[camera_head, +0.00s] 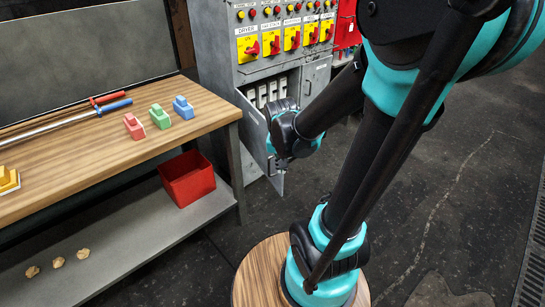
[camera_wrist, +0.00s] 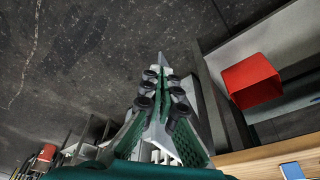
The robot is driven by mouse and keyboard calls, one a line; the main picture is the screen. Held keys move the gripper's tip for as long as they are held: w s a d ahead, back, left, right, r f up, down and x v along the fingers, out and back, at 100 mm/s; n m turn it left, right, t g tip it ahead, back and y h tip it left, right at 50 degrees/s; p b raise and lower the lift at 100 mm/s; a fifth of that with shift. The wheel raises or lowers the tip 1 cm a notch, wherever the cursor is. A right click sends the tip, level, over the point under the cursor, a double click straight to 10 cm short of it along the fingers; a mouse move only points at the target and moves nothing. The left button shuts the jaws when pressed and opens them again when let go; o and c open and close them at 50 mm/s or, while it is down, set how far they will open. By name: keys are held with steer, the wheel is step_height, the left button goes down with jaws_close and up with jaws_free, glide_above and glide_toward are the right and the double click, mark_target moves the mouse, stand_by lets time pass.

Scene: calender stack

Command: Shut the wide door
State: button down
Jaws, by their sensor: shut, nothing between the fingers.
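The grey cabinet (camera_head: 290,62) stands at the top middle of the head view, with its lower compartment open and pale switch units (camera_head: 268,92) showing inside. A grey door leaf (camera_head: 250,108) on its left side is swung outward. Another grey panel (camera_head: 317,76) is at the right of the opening; its exact angle is hard to tell. My gripper (camera_head: 281,178) is shut and empty, pointing down in front of the left leaf, partly hiding it. Contact with the leaf cannot be made out. In the wrist view the closed fingers (camera_wrist: 162,68) meet at a tip over the dark floor.
A wooden workbench (camera_head: 60,190) stands at the left, with coloured blocks (camera_head: 159,116) and a long tool (camera_head: 65,122) on it. A red bin (camera_head: 187,178) sits on the lower shelf, close to the cabinet. Dark floor (camera_head: 450,190) at the right is clear.

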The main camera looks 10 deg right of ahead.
steer(key=w+a+f+m+g+h, duration=0.1)
steer(key=w+a+m+h, duration=0.15)
steer(key=w+m, duration=0.35)
steer(key=w+a+m+g+h, duration=0.1)
steer(key=w+a+m, duration=0.25)
steer(key=w, duration=0.55)
steer(key=w+d+f, duration=0.1)
steer(key=d+f, duration=0.6)
steer(key=f, duration=0.2)
steer(key=shift+w+d+f+m, duration=0.2)
steer(key=shift+w+d+m, duration=0.1)
steer(key=shift+d+m, duration=0.05)
